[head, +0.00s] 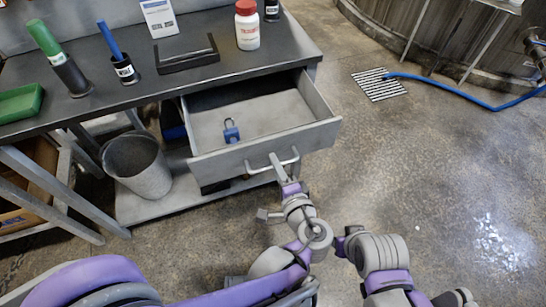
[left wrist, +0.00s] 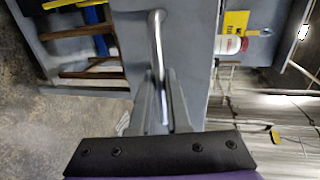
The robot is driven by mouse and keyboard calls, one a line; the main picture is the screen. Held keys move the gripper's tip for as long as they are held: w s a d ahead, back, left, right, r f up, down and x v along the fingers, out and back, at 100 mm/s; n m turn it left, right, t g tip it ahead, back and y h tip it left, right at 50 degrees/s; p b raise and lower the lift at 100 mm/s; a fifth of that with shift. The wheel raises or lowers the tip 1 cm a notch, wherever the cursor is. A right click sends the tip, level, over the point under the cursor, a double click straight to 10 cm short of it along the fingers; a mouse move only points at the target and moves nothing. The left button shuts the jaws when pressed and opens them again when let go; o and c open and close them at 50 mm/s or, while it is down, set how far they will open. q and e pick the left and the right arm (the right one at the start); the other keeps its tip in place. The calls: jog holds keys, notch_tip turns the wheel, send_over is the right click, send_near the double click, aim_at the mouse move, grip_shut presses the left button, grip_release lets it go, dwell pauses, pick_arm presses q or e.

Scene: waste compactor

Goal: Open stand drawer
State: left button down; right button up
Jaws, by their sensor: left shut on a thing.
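The stand drawer (head: 265,140) is a grey metal drawer under the dark stand top (head: 190,70), and it is pulled well out. A blue padlock (head: 231,131) lies inside it. My left gripper (head: 277,165) is shut on the drawer's bar handle (head: 293,160) at the front panel. In the left wrist view the handle (left wrist: 156,40) runs between the fingers of the left gripper (left wrist: 160,95), close to the grey drawer front (left wrist: 190,50). The right gripper cannot be made out in the head view.
A grey bin (head: 138,166) stands below.

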pick_arm(q)
jog(key=shift+s+d, duration=0.15)
jog(key=shift+s, duration=0.25)
jog(key=c, duration=0.9)
grip_release()
pick_arm(e)
jog(key=shift+s+r, duration=0.1)
